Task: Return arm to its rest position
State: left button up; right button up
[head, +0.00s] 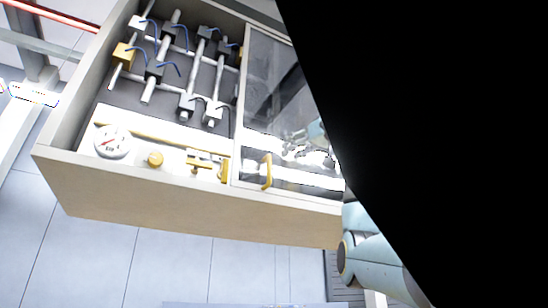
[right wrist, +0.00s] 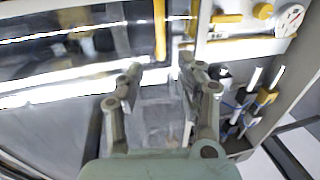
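My right gripper (head: 286,143) shows small by the cabinet's glass door, right of the yellow handle; I cannot tell how far it is from the glass. In the right wrist view its two fingers (right wrist: 160,72) stand apart with nothing between them, so it is open and empty. My light blue right arm (head: 372,262) shows at the lower right. A large black shape hides the right of the head view. My left gripper is in neither view.
An open-fronted beige cabinet (head: 190,215) holds pipes, blue wires, a gauge (head: 112,142) and a yellow knob (head: 155,159). Its glass door (head: 275,85) has a yellow handle (head: 267,171), also seen in the right wrist view (right wrist: 160,30). A red pipe (head: 50,14) runs upper left.

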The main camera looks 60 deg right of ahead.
jog(key=shift+s+a, duration=0.15)
jog(key=shift+s, duration=0.2)
dwell(0.3)
